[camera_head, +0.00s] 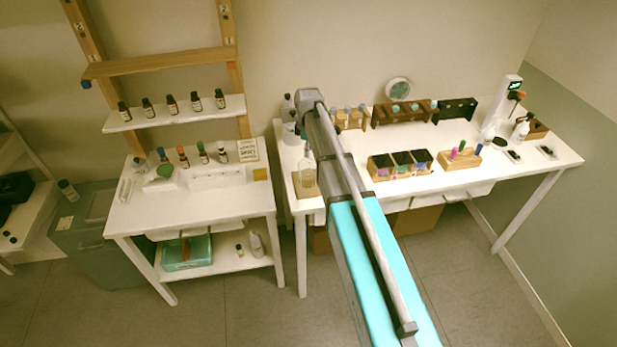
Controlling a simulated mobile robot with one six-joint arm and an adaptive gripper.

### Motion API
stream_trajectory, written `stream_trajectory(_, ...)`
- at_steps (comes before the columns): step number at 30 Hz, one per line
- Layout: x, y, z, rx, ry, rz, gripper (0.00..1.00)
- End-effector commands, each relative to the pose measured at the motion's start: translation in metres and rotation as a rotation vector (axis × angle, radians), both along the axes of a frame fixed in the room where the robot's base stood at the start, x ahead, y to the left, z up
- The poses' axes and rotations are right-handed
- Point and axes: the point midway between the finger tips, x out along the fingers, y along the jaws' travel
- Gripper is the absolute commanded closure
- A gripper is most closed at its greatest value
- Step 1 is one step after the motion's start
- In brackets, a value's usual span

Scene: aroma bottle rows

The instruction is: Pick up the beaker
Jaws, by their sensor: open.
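A clear glass beaker (306,174) stands on a small wooden board (303,191) at the left end of the right-hand white table. My arm reaches up from the bottom right and ends close above and behind the beaker. My gripper (304,143) is small and partly hidden there, just above the beaker in the picture. It is open. I cannot tell whether its fingers touch the beaker or are apart from it.
The right table (430,192) also carries wooden racks (402,166), a tube block (460,159) and a device with a green display (509,91). The left table (150,217) holds small bottles and a white rack. A shelf (180,114) with dark bottles stands above it.

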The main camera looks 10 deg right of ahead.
Motion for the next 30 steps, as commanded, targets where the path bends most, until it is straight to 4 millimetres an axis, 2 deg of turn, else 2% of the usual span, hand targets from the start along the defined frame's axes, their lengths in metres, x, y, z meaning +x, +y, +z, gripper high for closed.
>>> stream_trajectory(30, 0.0, -0.001, -0.077, 0.0, 0.0, -0.002, 0.56)
